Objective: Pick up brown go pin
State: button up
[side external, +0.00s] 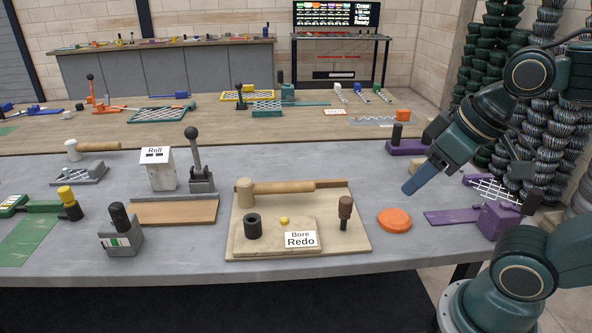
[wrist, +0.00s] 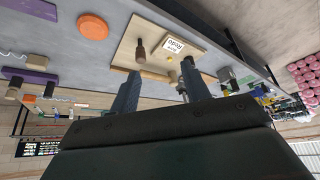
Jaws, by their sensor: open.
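The brown go pin (side external: 345,208) stands upright at the right end of a pale wooden board (side external: 352,243) on the grey table. It has a wide brown head and a thinner dark lower part. In the wrist view, which is turned over, the brown pin (wrist: 140,50) shows just beyond the tip of one finger. My gripper (side external: 410,188) is to the right of the pin and above the table, tilted down to the left. It also shows in the wrist view (wrist: 162,69), with its two fingers apart and nothing between them. It is apart from the pin.
The board also holds a wooden mallet (side external: 285,187), a black ring (side external: 253,226), a small yellow piece (side external: 284,221) and a "Bore Redo" card (side external: 301,240). An orange disc (side external: 394,220) lies right of the board. A purple fixture (side external: 498,220) stands further right.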

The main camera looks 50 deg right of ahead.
jog(key=shift+o, duration=0.8)
jog(key=n+g, duration=0.6)
jog(key=n, duration=0.6)
send_near(346, 200)
jog(key=shift+s, duration=0.15)
jog(key=shift+f, duration=0.1)
notch_tip(346, 200, down, 8)
jog(key=shift+r, duration=0.1)
jog(key=shift+f, duration=0.3)
